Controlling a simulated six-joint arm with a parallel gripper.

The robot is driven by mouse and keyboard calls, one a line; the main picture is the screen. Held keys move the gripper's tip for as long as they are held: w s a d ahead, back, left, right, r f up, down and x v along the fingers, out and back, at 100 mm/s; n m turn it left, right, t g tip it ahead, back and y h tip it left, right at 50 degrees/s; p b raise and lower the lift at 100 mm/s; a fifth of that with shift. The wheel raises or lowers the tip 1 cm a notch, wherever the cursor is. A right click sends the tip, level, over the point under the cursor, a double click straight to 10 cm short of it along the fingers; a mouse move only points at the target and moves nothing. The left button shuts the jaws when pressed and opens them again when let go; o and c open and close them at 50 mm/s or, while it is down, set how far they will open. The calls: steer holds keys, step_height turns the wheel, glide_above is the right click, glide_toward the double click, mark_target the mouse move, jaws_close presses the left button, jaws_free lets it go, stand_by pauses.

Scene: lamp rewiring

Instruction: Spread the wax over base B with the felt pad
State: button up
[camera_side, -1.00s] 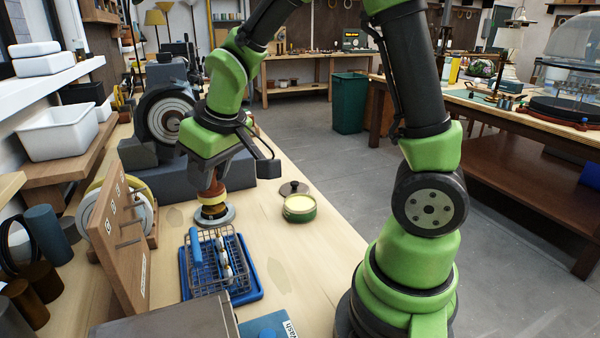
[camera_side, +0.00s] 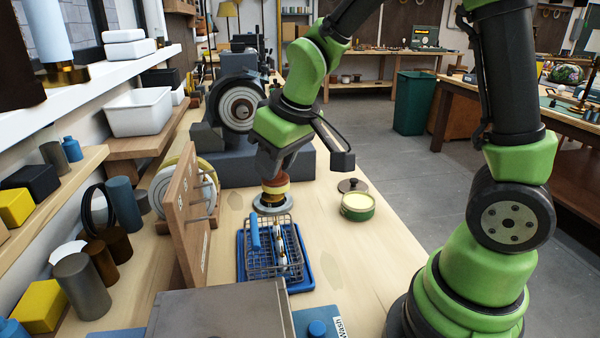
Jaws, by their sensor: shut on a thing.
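My gripper (camera_side: 274,174) points down and is shut on the felt pad (camera_side: 275,188), which shows as a brown top over a pale yellow layer. The fingertips are partly hidden. The pad sits at the top of a small dark brass lamp base (camera_side: 271,202), which I take to be base B, standing on a round grey disc (camera_side: 273,209). The pad looks in contact with the base, but I cannot see a gap or the wax on it clearly. An open green tin of pale yellow wax (camera_side: 357,205) stands to the right, with its dark lid (camera_side: 352,186) lying behind it.
A wire basket (camera_side: 274,254) on a blue tray (camera_side: 302,270) stands just in front of the base. An upright wooden peg board (camera_side: 188,220) is at the left. A grinding wheel machine (camera_side: 239,108) stands behind. The bench is clear around the tin.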

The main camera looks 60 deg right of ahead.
stand_by(0.3)
steer(key=shift+w+d+f+m+h, duration=0.3)
steer(key=shift+w+d+f+m, duration=0.45)
steer(key=shift+w+d+f, duration=1.7)
steer(key=shift+w+d+f+m+h, duration=0.3)
steer(key=shift+w+d+f+m, duration=0.4)
steer(key=shift+w+d+f, duration=1.8)
steer(key=shift+w+d+f+m+h, duration=0.3)
steer(key=shift+w+d+f+m, duration=0.45)
steer(key=shift+w+d+f, duration=1.7)
steer(key=shift+w+d+r, duration=0.15)
steer(key=shift+d+r, duration=0.25)
steer(key=shift+d, duration=0.2)
steer(key=shift+w+d+r, duration=0.15)
steer(key=shift+d+r, duration=0.2)
steer(key=shift+d, duration=0.25)
steer(key=shift+r, duration=0.1)
